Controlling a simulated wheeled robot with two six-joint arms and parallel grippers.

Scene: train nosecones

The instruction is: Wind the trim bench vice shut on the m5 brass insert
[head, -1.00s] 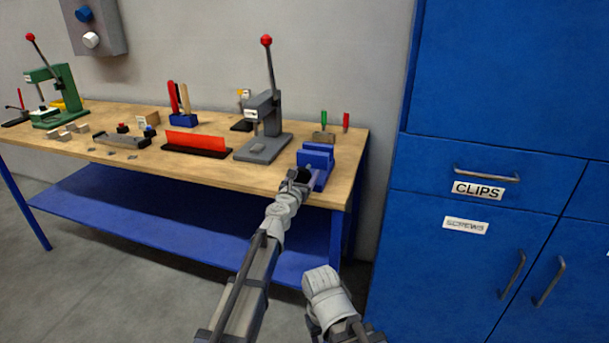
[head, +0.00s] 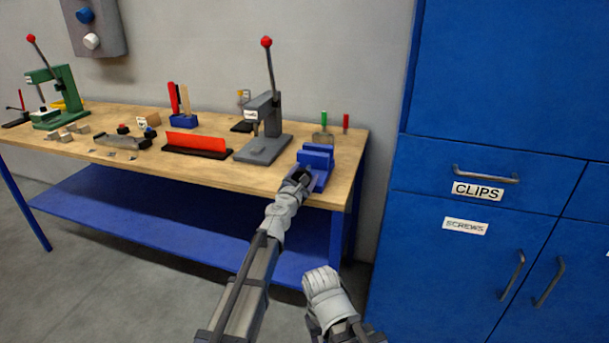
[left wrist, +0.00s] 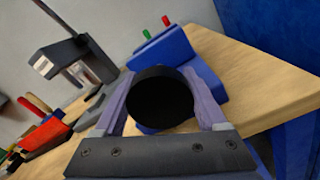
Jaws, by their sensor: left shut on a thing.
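The blue bench vice (head: 318,157) stands at the right front corner of the wooden bench. It also shows in the left wrist view (left wrist: 205,75), behind my fingers. My left gripper (head: 301,174) is at the vice's near end. In the left wrist view my left gripper (left wrist: 160,100) is shut on a round black knob (left wrist: 160,97), one finger on each side of it. The knob hides part of the vice. I cannot make out the brass insert or how wide the jaw gap is.
A grey press (head: 264,135) with a red-topped lever stands just left of the vice. A red-and-black strip fixture (head: 197,143) lies farther left. Small green and red-handled tools stand behind the vice. A blue cabinet (head: 480,185) is to the right.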

